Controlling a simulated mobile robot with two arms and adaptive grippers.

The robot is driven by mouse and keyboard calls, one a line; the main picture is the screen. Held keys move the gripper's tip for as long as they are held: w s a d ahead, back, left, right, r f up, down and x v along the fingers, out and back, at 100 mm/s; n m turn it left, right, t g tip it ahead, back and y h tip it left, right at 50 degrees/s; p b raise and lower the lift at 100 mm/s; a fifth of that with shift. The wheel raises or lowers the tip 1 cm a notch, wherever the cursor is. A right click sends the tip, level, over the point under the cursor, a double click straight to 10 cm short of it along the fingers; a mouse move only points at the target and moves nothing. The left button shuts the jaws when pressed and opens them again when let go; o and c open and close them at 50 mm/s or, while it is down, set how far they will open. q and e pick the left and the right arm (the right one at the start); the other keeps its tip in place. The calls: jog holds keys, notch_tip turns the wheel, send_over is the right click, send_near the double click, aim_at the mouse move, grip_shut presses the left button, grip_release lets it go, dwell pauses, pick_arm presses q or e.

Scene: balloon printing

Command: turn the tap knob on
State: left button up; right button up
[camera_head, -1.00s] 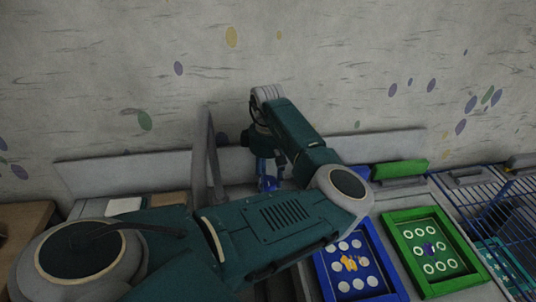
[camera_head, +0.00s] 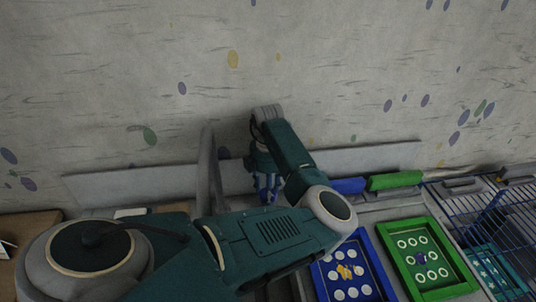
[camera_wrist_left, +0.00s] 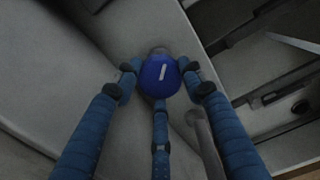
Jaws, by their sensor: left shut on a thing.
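The tap knob (camera_wrist_left: 161,76) is round and blue with a short white bar mark, seen close up in the left wrist view. The blue fingers of my left gripper (camera_wrist_left: 159,88) are shut on the knob, one on each side and a third below it. In the head view my left gripper (camera_head: 268,188) is low against the back wall, and the knob is hidden there by the fingers and arm. My right gripper is not in view.
A grey upright post (camera_head: 205,168) stands just left of my left gripper. A blue-framed tray (camera_head: 387,283) and a green-framed tray (camera_head: 462,260) lie to the right. A blue wire rack (camera_head: 490,215) is at the far right.

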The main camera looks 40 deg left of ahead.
pick_arm(q)
jog(key=n, duration=0.2)
jog(key=n+p, duration=0.1)
jog(key=n, duration=0.1)
jog(key=shift+a+r+n, duration=0.15)
jog(key=shift+n, duration=0.15)
jog(key=shift+n+p, duration=0.3)
jog(key=shift+n, duration=2.2)
jog(key=o, duration=1.2)
notch_tip(320, 180, up, 12)
jog(key=shift+f, duration=0.1)
jog(key=shift+s, duration=0.1)
